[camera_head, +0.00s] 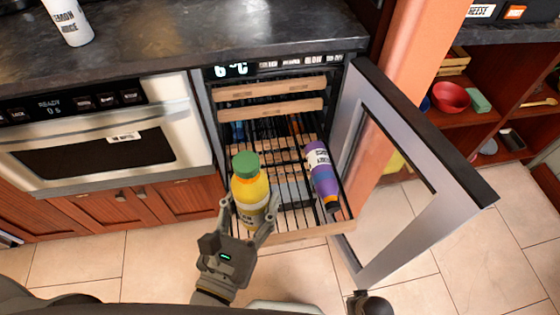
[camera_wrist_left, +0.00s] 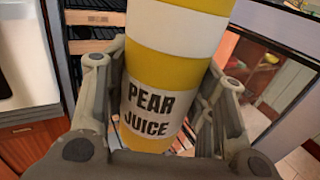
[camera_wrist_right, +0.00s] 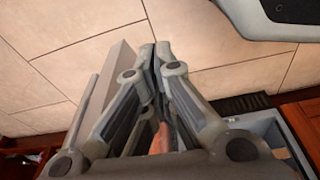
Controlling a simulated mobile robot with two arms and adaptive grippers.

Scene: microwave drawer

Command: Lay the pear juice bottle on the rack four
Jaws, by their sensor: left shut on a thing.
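The pear juice bottle (camera_head: 250,192) is yellow with a green cap and white bands. My left gripper (camera_head: 250,212) is shut around its lower body and holds it nearly upright, in front of the pulled-out rack's left part in the head view. The label "PEAR JUICE" faces the left wrist camera (camera_wrist_left: 150,110). A wooden-fronted wire rack (camera_head: 333,228) is slid out of the open cooler; a purple bottle (camera_head: 322,172) lies on its right side. I cannot tell which rack is number four. My right gripper (camera_wrist_right: 160,50) looks shut and empty, its fingertips together above the floor.
Two wooden-fronted racks (camera_head: 270,91) sit pushed in above. The cooler's glass door (camera_head: 430,200) stands open at the right. A microwave (camera_head: 105,135) is at left, under a counter with a white bottle (camera_head: 68,20). Shelves with a red bowl (camera_head: 450,97) are at far right.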

